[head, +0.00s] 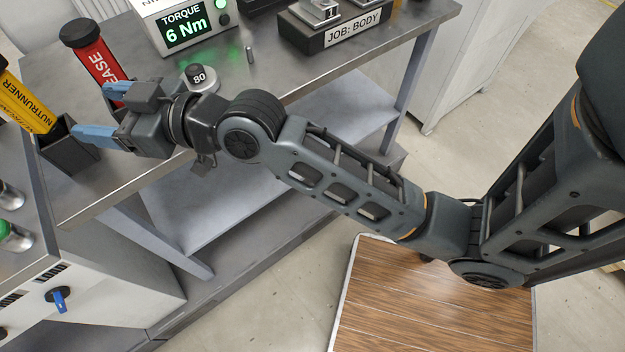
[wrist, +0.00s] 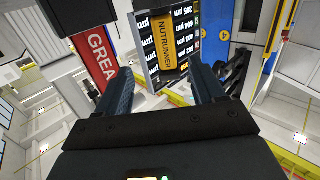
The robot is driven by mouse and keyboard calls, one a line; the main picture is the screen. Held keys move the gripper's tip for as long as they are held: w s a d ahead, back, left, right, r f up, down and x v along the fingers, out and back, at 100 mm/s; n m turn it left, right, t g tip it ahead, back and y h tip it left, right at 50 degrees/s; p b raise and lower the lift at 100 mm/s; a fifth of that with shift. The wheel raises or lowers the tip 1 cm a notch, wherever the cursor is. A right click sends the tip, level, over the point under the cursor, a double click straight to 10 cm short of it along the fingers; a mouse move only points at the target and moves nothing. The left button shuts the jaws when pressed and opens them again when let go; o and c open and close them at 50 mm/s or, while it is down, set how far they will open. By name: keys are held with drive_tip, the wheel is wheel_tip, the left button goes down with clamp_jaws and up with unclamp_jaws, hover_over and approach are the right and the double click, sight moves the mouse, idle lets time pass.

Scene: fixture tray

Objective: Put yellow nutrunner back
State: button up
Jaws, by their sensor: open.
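The yellow nutrunner (head: 27,101) is at the left edge of the head view, its top cut off by the frame. Its lower end is at the mouth of a dark square holder (head: 70,156), and it looks seated there. In the wrist view its yellow labelled face (wrist: 168,45) shows ahead, between the lines of the two fingers. My gripper (head: 103,110) is open, its blue fingers pointing left toward the nutrunner, with a gap between them and it. Both fingers also show in the wrist view (wrist: 163,85), with nothing held between them.
A red grease tube (head: 97,62) stands just behind my gripper. Metal cylinders stand at lower left.

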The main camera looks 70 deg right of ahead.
drive_tip(key=s+d+f+h, duration=0.1)
drive_tip(key=s+f, duration=0.5)
drive_tip(key=s, duration=0.5)
drive_tip(key=s+a+m+g+h, duration=0.1)
drive_tip(key=s+a+g, duration=0.1)
drive_tip(key=s, duration=2.2)
drive_tip(key=shift+s+a+r+g, duration=0.15)
drive_tip(key=shift+a+g, duration=0.15)
